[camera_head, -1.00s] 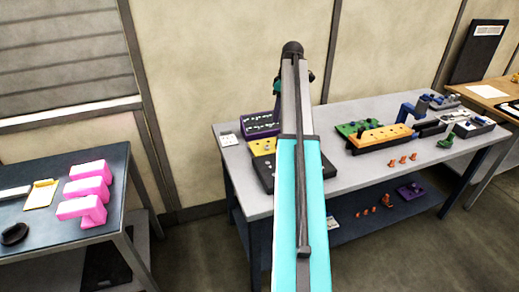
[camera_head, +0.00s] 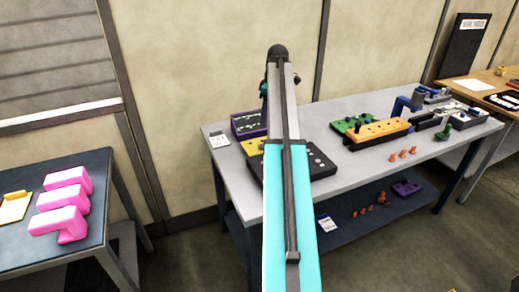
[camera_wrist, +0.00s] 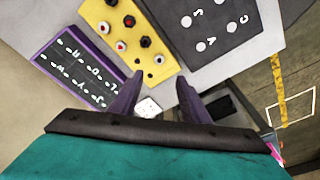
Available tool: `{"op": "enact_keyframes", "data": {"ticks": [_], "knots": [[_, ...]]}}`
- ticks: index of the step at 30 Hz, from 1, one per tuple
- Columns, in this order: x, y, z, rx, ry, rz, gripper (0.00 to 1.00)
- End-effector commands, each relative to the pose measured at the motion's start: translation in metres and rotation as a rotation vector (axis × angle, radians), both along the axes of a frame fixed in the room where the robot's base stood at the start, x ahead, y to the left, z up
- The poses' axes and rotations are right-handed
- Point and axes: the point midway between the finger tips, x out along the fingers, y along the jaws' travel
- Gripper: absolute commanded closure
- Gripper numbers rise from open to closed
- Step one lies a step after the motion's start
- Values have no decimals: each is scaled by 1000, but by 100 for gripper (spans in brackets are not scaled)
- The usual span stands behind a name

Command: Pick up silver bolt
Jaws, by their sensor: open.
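My gripper (camera_wrist: 160,92) is open and empty in the wrist view, with two dark purple fingers pointing at the grey table. A purple tray (camera_wrist: 48,62) with small pale pieces and white marks lies to the left of the fingers. A yellow tray (camera_wrist: 160,72) with black and red bolts lies just beyond them. A black tray (camera_wrist: 185,48) at upper right bears pale round spots and letters. I cannot tell which small pale piece is the silver bolt. In the head view the arm partly hides the yellow tray (camera_head: 254,147) and black tray (camera_head: 322,165).
The grey table (camera_head: 350,175) also bears a green-and-orange block fixture (camera_head: 378,131), small orange pieces (camera_head: 403,153) and a white card (camera_head: 217,140). A dark table with pink blocks (camera_head: 62,200) stands at left. Floor shows between the tables.

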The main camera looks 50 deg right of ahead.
Motion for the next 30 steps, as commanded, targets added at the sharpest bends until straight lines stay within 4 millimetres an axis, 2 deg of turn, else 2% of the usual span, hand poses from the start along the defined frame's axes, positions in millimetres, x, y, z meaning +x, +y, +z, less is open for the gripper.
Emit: {"op": "enact_keyframes", "data": {"ticks": [8, 24, 30], "knots": [[3, 3, -11, 1, 1, 3, 58], [12, 8, -74, 1, 1, 4, 58], [14, 8, -85, 0, 0, 4, 58]]}}
